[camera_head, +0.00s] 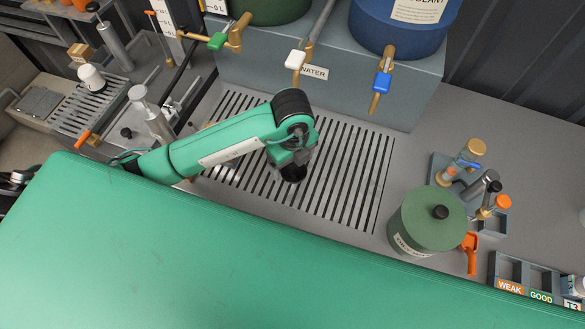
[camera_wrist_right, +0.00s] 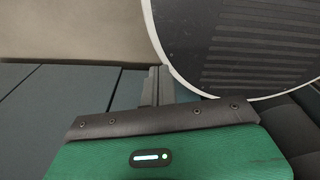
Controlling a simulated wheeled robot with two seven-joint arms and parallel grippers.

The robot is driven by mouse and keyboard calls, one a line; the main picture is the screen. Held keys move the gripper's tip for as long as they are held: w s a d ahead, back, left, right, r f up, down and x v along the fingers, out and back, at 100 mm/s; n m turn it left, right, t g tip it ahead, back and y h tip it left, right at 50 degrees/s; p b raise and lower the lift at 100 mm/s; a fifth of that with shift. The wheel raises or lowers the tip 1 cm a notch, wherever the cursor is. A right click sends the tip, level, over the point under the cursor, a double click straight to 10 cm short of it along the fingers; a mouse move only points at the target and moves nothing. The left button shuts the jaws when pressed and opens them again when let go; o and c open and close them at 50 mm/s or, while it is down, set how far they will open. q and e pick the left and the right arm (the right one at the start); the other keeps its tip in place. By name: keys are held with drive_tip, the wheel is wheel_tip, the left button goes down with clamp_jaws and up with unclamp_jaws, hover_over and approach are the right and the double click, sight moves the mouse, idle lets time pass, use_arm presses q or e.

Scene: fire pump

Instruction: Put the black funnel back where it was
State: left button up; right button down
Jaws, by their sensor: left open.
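My left arm reaches in from the left over the slotted drain grate (camera_head: 345,190). Its gripper (camera_head: 291,166) points down just above the slats and is open. A small black shape (camera_head: 293,174) shows at its fingertips; I cannot tell whether it is the black funnel or part of the gripper. No funnel is clearly visible elsewhere. My right gripper (camera_wrist_right: 158,88) shows only as narrow dark parts beyond my wrist in the right wrist view, and its jaw state cannot be made out.
Taps with green, white and blue handles (camera_head: 383,82) hang over the grate's back. A grey tray (camera_head: 515,272) labelled WEAK and GOOD lies front right. A white cup (camera_head: 92,77) stands on the left rack.

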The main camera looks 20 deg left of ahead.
sight(293, 170)
use_arm(q)
wheel_tip(293, 170, up, 8)
drive_tip(key=shift+r, duration=0.2)
use_arm(e)
drive_tip(key=shift+d+f, duration=0.25)
drive_tip(key=shift+d, duration=0.4)
drive_tip(key=shift+s+a, duration=0.1)
drive_tip(key=shift+a, duration=0.2)
use_arm(q)
drive_tip(key=shift+s+f, duration=0.1)
use_arm(e)
drive_tip(key=shift+s, duration=0.1)
